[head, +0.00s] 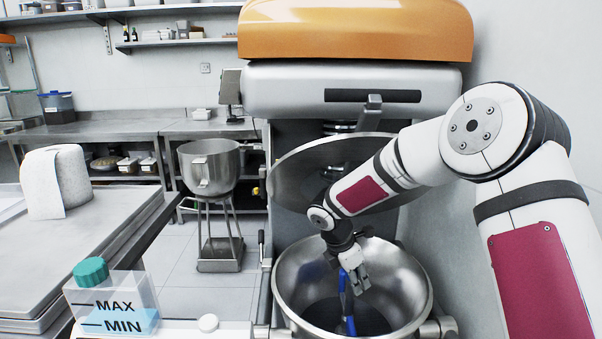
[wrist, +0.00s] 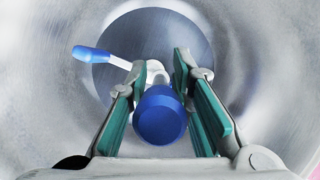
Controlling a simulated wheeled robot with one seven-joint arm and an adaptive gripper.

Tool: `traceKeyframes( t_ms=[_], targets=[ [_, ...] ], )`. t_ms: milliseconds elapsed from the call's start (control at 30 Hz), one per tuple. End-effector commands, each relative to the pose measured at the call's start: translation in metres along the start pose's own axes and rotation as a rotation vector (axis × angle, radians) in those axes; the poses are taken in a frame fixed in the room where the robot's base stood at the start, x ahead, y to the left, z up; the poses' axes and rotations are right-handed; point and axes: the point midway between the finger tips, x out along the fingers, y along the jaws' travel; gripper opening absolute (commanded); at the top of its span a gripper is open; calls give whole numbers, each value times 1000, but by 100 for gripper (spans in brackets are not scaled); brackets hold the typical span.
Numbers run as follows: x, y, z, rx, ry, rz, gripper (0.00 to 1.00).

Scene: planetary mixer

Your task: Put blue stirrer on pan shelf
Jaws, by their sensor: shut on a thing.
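My gripper (head: 357,272) is inside the large steel mixer bowl (head: 288,282), with its fingers pointing down. It is shut on the blue stirrer (head: 343,284), which stands steeply in the bowl. In the wrist view the stirrer's round blue end (wrist: 159,114) sits between the green-padded fingers of my gripper (wrist: 167,75). A blue-tipped white rod (wrist: 92,55) lies beyond to the left; I cannot tell whether it is part of the same stirrer. A low shelf (head: 125,175) under the back counter holds several pans and containers.
A steel bowl (head: 209,168) stands on a stand at the back. A table (head: 120,225) with a paper roll (head: 56,182) is left; floor lies between.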

Motion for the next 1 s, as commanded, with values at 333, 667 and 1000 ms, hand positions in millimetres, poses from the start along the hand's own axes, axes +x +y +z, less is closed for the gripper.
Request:
traceKeyframes(
  t_ms=[333, 667, 1000],
  targets=[
    [3, 0, 0, 5, -1, -1, 0],
    [3, 0, 0, 5, -1, -1, 0],
    [-4, -6, 5, 8, -1, -2, 0]
  ],
)
